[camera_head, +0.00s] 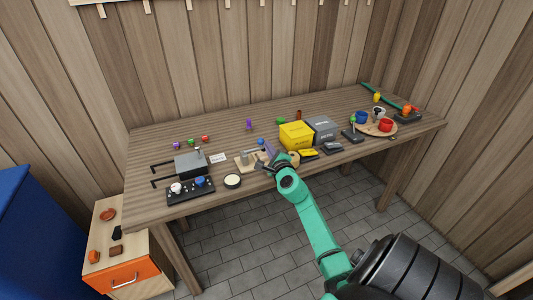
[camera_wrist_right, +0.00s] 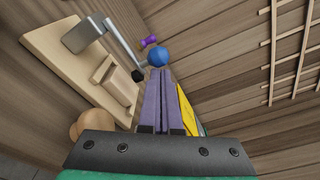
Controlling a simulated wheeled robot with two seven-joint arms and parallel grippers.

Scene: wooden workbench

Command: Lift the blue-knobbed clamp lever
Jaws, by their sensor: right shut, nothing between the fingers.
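The clamp (camera_head: 248,154) sits on a light wooden board on the workbench, left of my right gripper. In the right wrist view, the clamp's grey metal part (camera_wrist_right: 84,35) and a thin arm with a black tip show on the board (camera_wrist_right: 50,42). The blue knob (camera_wrist_right: 158,57) appears just beyond my fingertips; it also shows in the head view (camera_head: 261,141). What joins the knob to the clamp is hidden. My right gripper (camera_wrist_right: 161,72) has purple fingers, pressed together and empty, pointing toward the knob; whether they touch it I cannot tell. My left gripper is out of view.
A yellow box (camera_head: 296,135) and a grey box (camera_head: 322,128) stand close right of my right gripper. A round pale-topped tin (camera_head: 232,181) and a dark knob panel (camera_head: 191,189) lie to the left. A purple piece (camera_wrist_right: 149,41) stands behind the knob.

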